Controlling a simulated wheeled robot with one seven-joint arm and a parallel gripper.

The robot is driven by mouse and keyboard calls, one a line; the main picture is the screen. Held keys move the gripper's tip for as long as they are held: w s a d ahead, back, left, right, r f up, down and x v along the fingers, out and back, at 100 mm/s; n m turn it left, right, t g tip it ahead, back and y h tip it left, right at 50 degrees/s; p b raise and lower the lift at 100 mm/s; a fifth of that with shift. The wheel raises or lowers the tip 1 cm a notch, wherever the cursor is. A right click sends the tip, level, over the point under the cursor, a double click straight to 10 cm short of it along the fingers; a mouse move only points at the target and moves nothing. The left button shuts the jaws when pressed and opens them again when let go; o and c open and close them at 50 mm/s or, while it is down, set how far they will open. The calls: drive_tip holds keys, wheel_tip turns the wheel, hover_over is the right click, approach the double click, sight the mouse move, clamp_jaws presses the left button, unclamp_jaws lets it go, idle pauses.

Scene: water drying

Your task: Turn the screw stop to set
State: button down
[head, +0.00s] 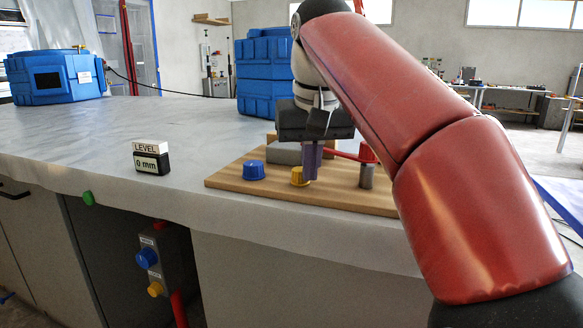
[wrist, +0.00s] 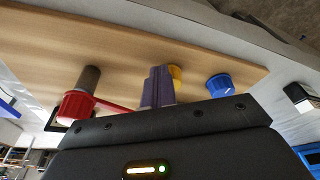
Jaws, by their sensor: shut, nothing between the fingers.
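A wooden board (head: 232,182) on the bench carries a blue knob (head: 253,170), a yellow knob (head: 299,177) and a red handle (head: 367,152) on a grey post (head: 367,178). No label shows which part is the screw stop. My gripper (head: 311,176) has its purple fingers together and empty, pointing down over the board. In the head view they partly cover the yellow knob. In the wrist view my gripper (wrist: 158,80) lies between the red handle (wrist: 77,105) and the yellow knob (wrist: 175,73), with the blue knob (wrist: 220,86) farther right. I cannot tell whether the fingers touch anything.
A level display (head: 151,162) reading 0 mm stands left of the board. Blue containers (head: 262,75) stand behind the board, and a blue tank (head: 55,76) is at the far left. The bench top (head: 95,145) is largely clear on the left. My arm hides the right side.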

drive_tip(key=shift+s+a+r+p, duration=0.1)
drive_tip(key=shift+a+p, duration=0.15)
drive_tip(key=shift+p, duration=0.15)
drive_tip(key=shift+a, duration=0.8)
drive_tip(key=shift+s, duration=0.45)
